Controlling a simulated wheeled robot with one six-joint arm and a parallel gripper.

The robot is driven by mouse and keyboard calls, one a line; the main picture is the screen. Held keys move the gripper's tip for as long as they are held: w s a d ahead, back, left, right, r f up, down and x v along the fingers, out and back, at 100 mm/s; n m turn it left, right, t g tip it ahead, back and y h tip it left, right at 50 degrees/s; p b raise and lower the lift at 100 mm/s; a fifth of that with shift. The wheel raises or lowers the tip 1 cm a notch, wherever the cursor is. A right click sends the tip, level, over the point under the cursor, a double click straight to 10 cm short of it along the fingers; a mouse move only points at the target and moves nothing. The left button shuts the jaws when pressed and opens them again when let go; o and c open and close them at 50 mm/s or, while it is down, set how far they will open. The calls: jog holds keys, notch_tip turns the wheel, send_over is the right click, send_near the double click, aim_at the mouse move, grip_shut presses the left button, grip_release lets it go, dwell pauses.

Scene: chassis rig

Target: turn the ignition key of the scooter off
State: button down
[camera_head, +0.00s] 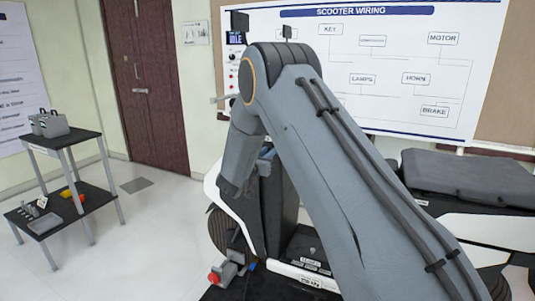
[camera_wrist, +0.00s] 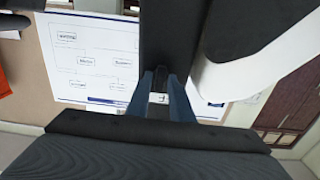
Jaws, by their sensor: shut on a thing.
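The scooter's dark front column (camera_head: 285,205) stands behind my bent arm in the head view. In the wrist view the black column (camera_wrist: 168,35) comes down from the top, with a white body panel (camera_wrist: 250,60) beside it. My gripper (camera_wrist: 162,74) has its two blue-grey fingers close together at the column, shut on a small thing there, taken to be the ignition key. The key itself is hidden between the fingertips, so its angle cannot be told. In the head view my arm covers much of the scooter's front.
The scooter seat (camera_head: 455,175) is at the right. A wiring poster (camera_head: 400,70) hangs behind, and a lit display (camera_head: 236,38) reads what looks like IDLE. A dark shelf cart (camera_head: 62,140) with a grey toolbox (camera_head: 50,123) stands left.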

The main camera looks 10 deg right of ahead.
dwell(0.4)
jog(key=c, duration=1.8)
grip_release()
jog(key=b+v, duration=0.1)
jog(key=v, duration=0.6)
jog(key=shift+s+a+b, duration=0.2)
jog(key=shift+s+b, duration=0.15)
jog(key=shift+b, duration=0.05)
jog(key=shift+w, duration=0.1)
